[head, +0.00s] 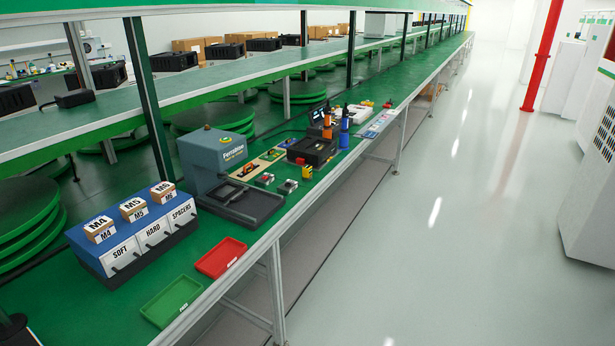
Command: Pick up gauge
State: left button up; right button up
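I cannot tell for sure which item is the gauge. Small items lie on the green bench right of the grey-blue Ferraine machine (213,158): an orange and black tool (248,170) on a tan board, a grey and red block (265,179), another red and grey block (288,186) and a yellow and black block (307,172). They are too small to read. Neither of my grippers can be made out. A dark shape at the lower left corner is cut off and unclear.
A blue drawer unit (88,262) with labelled boxes, a red tray (221,257) and a green tray (171,301) stand on the near bench. A black tray (310,151) and upright orange and blue tools stand farther along. The floor (440,230) at right is clear.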

aim_at(306, 170)
jog(key=i+l+u, duration=0.1)
jog(key=i+u, duration=0.15)
jog(key=u, duration=0.2)
jog(key=i+l+u, duration=0.15)
jog(key=u, duration=0.3)
jog(key=i, duration=0.05)
